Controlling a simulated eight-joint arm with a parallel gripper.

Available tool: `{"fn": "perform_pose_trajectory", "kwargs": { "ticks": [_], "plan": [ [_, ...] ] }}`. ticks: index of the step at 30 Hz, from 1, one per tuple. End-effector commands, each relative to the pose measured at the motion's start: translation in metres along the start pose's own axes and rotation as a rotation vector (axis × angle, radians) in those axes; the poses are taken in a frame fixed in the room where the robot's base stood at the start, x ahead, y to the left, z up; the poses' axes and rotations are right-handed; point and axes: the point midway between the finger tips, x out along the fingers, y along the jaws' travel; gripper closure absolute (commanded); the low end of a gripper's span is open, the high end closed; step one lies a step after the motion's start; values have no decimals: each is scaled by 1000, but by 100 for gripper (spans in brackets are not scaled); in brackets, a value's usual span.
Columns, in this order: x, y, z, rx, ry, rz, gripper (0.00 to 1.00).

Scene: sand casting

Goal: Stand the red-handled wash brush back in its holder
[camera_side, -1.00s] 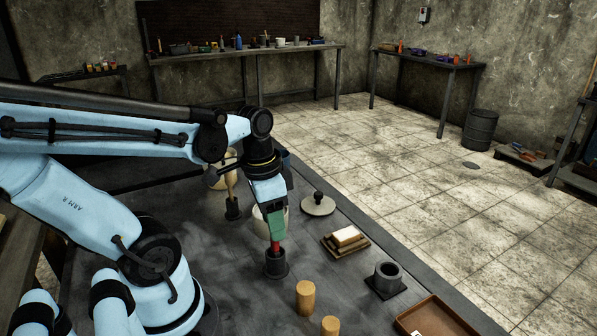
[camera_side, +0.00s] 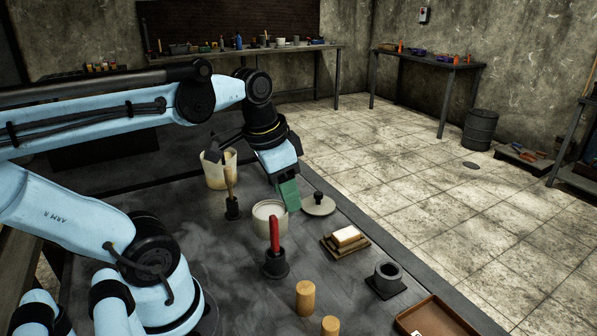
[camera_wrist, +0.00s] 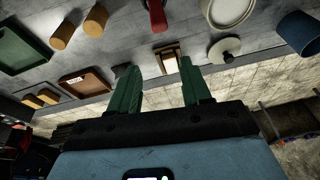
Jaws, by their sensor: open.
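The red-handled wash brush (camera_side: 275,233) stands upright in a dark round holder (camera_side: 275,264) on the bench, its red handle pointing up. Its lower end is hidden inside the holder. My gripper (camera_side: 289,200) is above and behind the brush, apart from it, with green fingers beside the white pot. In the wrist view the two green fingers of my gripper (camera_wrist: 160,88) are spread with nothing between them. The red handle (camera_wrist: 156,14) shows at the top of that view, beyond the fingers.
A white pot (camera_side: 266,222), a round lid (camera_side: 318,205) and a block on a wooden tray (camera_side: 346,237) are close by. A wooden-handled brush (camera_side: 230,180) stands to the left. Wooden cylinders (camera_side: 305,298), a grey cup (camera_side: 387,278) and a brown tray (camera_side: 432,318) occupy the front right.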

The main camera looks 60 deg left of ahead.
Motion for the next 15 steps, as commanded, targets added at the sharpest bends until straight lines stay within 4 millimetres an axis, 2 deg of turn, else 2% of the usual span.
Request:
{"fn": "perform_pose_trajectory", "kwargs": {
  "ticks": [1, 3, 6, 10, 15],
  "plan": [
    [14, 11, -10, -8, 71, -10, 52],
    [28, 24, -24, -38, 169, -17, 52],
    [40, 40, -36, -75, 281, -5, 52],
    [45, 50, -44, -103, 350, 11, 52],
    [45, 50, -44, -108, 356, 12, 52]
  ]
}}
